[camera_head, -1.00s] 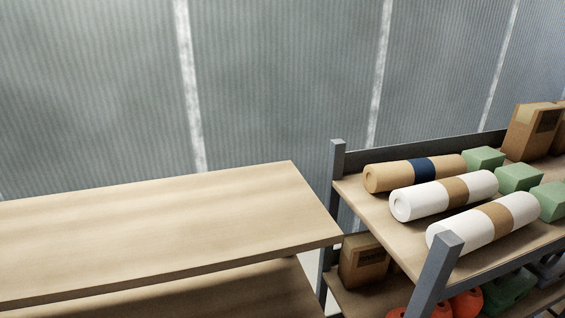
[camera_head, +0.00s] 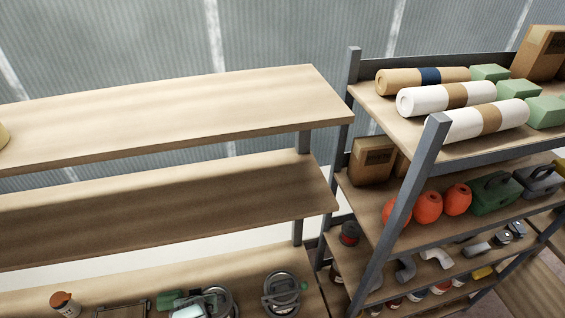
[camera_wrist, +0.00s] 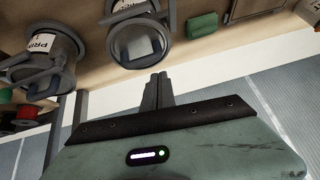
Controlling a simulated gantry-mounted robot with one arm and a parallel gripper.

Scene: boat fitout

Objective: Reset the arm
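My gripper (camera_wrist: 158,92) shows in the wrist view, its two dark fingers close together with nothing visible between them. It looks shut and empty. The green-grey body of my wrist (camera_wrist: 190,145) fills the lower part of that view. Beyond the fingertips is a shelf with a grey pot or can (camera_wrist: 138,42) and another labelled grey can (camera_wrist: 45,60). I cannot tell the exact gap between the fingers and the nearer can.
Wooden shelves (camera_head: 180,110) stand at the left, the upper ones mostly bare. The lowest holds an orange-capped bottle (camera_head: 65,304) and round metal items (camera_head: 282,292). The right rack holds rolls (camera_head: 447,98), green blocks (camera_head: 490,73), orange floats (camera_head: 428,207) and pipe fittings (camera_head: 437,257).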

